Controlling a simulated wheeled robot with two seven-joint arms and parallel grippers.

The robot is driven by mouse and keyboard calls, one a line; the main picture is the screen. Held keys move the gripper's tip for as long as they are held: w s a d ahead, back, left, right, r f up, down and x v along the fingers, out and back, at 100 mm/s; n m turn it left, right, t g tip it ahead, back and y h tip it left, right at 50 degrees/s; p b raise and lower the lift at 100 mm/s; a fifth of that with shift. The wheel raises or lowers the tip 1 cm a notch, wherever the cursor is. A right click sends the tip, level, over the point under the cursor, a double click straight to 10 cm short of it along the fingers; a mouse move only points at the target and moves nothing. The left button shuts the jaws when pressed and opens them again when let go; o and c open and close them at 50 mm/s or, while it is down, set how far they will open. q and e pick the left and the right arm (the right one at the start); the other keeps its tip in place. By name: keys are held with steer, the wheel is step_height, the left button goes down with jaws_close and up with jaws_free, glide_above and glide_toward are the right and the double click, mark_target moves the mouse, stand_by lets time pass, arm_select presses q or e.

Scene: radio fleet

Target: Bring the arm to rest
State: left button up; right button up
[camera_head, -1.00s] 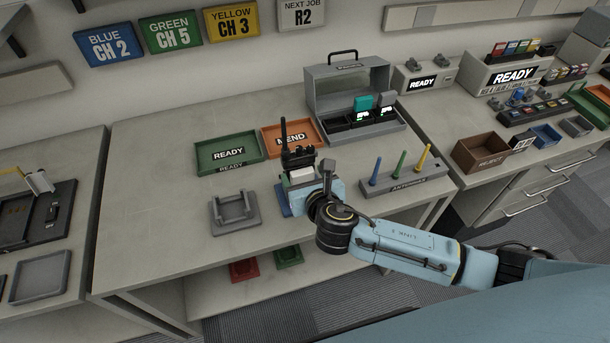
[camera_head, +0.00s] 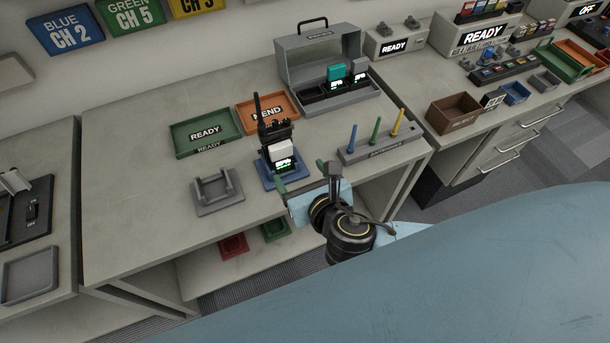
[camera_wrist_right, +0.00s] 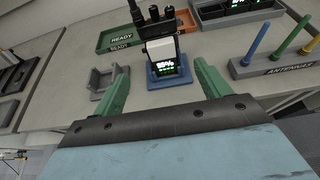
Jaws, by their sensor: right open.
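My right gripper (camera_head: 302,180) is open and empty, near the front edge of the middle table. In the right wrist view its two green fingers (camera_wrist_right: 162,85) are spread apart, with a gap between them and the radio. A black radio (camera_head: 273,122) with a white block at its front and a lit green readout stands upright on a blue stand (camera_head: 265,183). It also shows in the right wrist view (camera_wrist_right: 158,18). My left gripper is not in view.
A grey cradle (camera_head: 218,194) is left of the blue stand. Behind are a green READY tray (camera_head: 180,150), an orange MEND tray (camera_head: 242,122) and a grey charger case (camera_head: 290,82). An antenna rack (camera_head: 392,149) is at right. The left front of the table is bare.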

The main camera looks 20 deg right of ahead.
steer(key=shift+v, duration=0.8)
